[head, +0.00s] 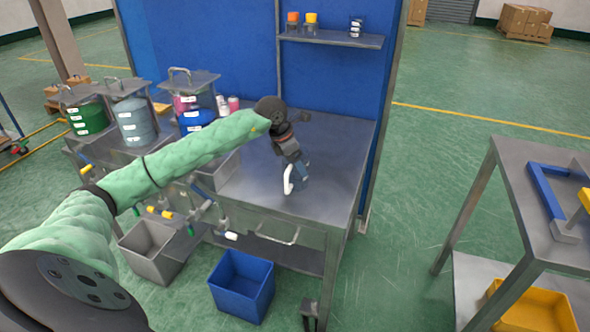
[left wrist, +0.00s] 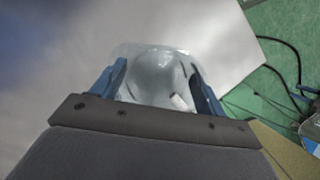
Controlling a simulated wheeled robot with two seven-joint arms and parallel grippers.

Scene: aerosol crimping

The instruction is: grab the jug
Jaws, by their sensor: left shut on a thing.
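My left gripper (head: 297,172) is over the metal workbench, its blue fingers pointing down. It is shut on the jug, whose white curved part (head: 288,181) shows beside the fingers; the rest is mostly hidden in the head view. In the left wrist view, the pale, translucent jug (left wrist: 155,72) sits between the two blue fingers of my left gripper (left wrist: 160,85). I cannot tell whether the jug touches the bench top. My right gripper is not in view.
The workbench (head: 335,150) has free room right of the gripper. Green, grey and blue drums (head: 133,122) stand at its left. A shelf (head: 330,38) holds small containers above. A blue bin (head: 241,285) is on the floor. Another table (head: 535,240) stands at right.

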